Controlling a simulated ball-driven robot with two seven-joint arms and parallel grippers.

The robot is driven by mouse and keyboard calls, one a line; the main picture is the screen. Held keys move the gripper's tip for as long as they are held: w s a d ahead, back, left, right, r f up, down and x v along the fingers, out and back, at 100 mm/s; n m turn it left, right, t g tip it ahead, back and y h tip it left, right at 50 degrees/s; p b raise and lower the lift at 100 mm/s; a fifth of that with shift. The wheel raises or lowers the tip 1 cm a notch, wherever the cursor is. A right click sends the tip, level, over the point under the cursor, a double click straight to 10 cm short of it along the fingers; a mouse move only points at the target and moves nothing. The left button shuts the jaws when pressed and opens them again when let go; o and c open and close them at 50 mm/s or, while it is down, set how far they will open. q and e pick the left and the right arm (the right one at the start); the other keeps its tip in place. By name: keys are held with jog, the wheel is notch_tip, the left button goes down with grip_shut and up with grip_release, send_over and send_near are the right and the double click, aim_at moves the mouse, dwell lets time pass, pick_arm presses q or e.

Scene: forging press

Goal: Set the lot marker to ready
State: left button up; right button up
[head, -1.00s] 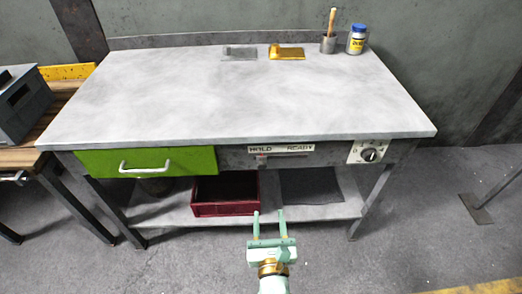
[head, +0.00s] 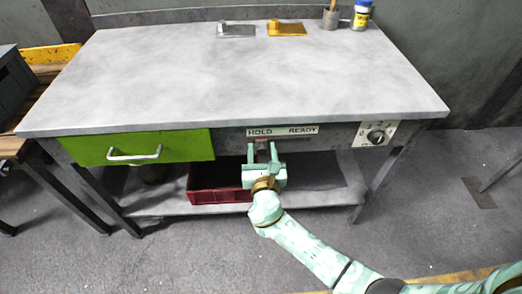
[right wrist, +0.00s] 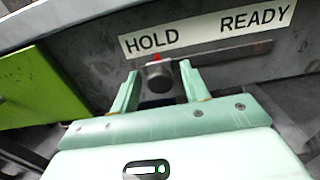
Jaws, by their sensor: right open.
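The lot marker (right wrist: 158,77) is a dark knob with a small red pointer on a slot in the bench front. Its red pointer is under the word HOLD, at the left end of the label strip (head: 283,131); READY is at the right. In the head view the marker is partly covered by my right gripper (head: 262,150). In the right wrist view my right gripper (right wrist: 159,72) is open, with one finger on each side of the knob. Whether the fingers touch it I cannot tell. My left gripper is not in view.
A green drawer (head: 140,148) with a pale handle is left of the marker. A dial (head: 376,134) is to its right. A red crate (head: 216,182) stands on the lower shelf. The bench top (head: 240,80) is mostly clear, with small items at the back.

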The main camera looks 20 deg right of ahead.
aim_at(304, 138)
jog(key=shift+w+d, duration=0.1)
jog(key=shift+w, duration=0.15)
grip_shut()
jog(key=d+p, duration=0.1)
jog(key=d, duration=0.1)
jog(key=s+d, duration=0.1)
jog(key=d, duration=0.2)
jog(key=shift+s+d+r+p, duration=0.2)
jog(key=shift+p, duration=0.15)
jog(key=d, duration=0.2)
jog(key=s+d, duration=0.1)
jog(key=d, duration=0.2)
jog(key=shift+s+d+f, duration=0.15)
jog(key=shift+s+d, duration=0.2)
jog(key=shift+s, duration=0.05)
jog(key=shift+d, duration=0.35)
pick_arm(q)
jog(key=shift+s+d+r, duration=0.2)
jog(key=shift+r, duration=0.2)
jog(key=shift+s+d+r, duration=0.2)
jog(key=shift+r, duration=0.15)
pick_arm(e)
jog(key=shift+d, duration=0.1)
